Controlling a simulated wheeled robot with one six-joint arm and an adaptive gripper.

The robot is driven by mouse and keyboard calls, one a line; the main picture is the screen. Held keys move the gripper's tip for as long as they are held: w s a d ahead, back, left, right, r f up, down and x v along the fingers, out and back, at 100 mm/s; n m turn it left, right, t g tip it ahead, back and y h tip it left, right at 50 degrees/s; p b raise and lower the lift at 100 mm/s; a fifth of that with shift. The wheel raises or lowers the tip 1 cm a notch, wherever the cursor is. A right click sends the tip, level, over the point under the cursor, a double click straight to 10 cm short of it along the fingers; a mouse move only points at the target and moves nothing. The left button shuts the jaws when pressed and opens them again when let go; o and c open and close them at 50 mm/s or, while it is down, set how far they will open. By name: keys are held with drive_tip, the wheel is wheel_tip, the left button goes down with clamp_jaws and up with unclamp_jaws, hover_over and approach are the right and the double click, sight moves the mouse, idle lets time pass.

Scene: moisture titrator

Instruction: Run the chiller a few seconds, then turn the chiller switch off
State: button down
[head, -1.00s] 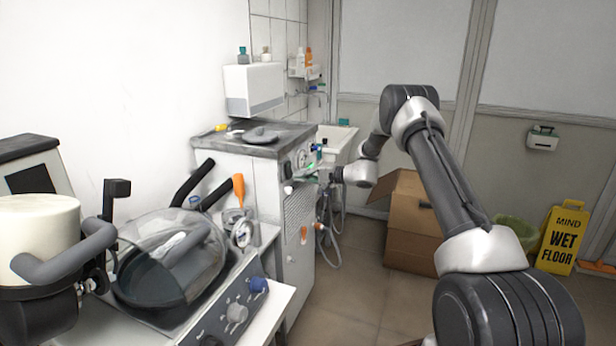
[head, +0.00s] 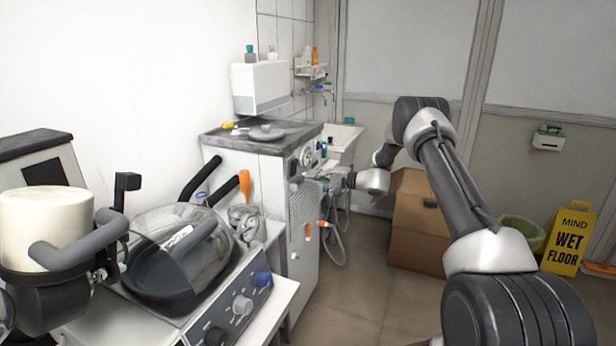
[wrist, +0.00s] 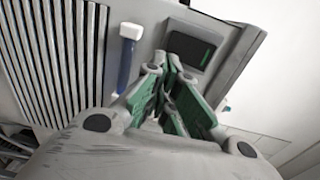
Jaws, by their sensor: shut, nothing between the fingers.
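The chiller (head: 262,190) is a pale grey cabinet with a dark top and a vented front, in the middle of the head view. My gripper (head: 308,181) is at the upper part of its front. In the wrist view the green-padded fingers (wrist: 174,72) are shut with nothing between them, close to the front. A dark rectangular panel with a thin green line (wrist: 192,46) sits just beyond the fingertips; I cannot tell whether they touch it. A white-and-blue lever-like part (wrist: 129,58) is left of them. I cannot tell the switch's position.
A bench unit with a glass-covered dark bowl (head: 165,262) and knobs stands at the front left. A cardboard box (head: 418,230), a green bin (head: 520,232) and a yellow wet floor sign (head: 567,238) stand at the right. Hoses hang beside the chiller. Floor between is clear.

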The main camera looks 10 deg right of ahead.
drive_tip(key=f+v, duration=0.2)
drive_tip(key=v, duration=0.8)
drive_tip(key=shift+f, duration=0.2)
drive_tip(key=s+f+m+g+h, duration=0.1)
drive_tip(key=s+f+m+g, duration=0.1)
drive_tip(key=s+f+g, duration=0.4)
drive_tip(key=s+r+g+h, duration=0.1)
drive_tip(key=s+g+h, duration=0.1)
drive_tip(key=s, duration=1.1)
drive_tip(key=s+d+r+n+h, duration=0.1)
drive_tip(key=s+r+n+h, duration=0.2)
drive_tip(key=s+r, duration=0.6)
drive_tip(key=s+d+r+n+t+h, duration=0.1)
drive_tip(key=s+d+r+n+h, duration=0.1)
drive_tip(key=s+r, duration=0.8)
drive_tip(key=s+d+r+n+t+h, duration=0.1)
drive_tip(key=s+r+n+h, duration=0.3)
drive_tip(key=s+r, duration=0.6)
drive_tip(key=s+d+h, duration=0.1)
drive_tip(key=s+h, duration=0.1)
drive_tip(key=s, duration=0.2)
drive_tip(key=shift+r, duration=0.25)
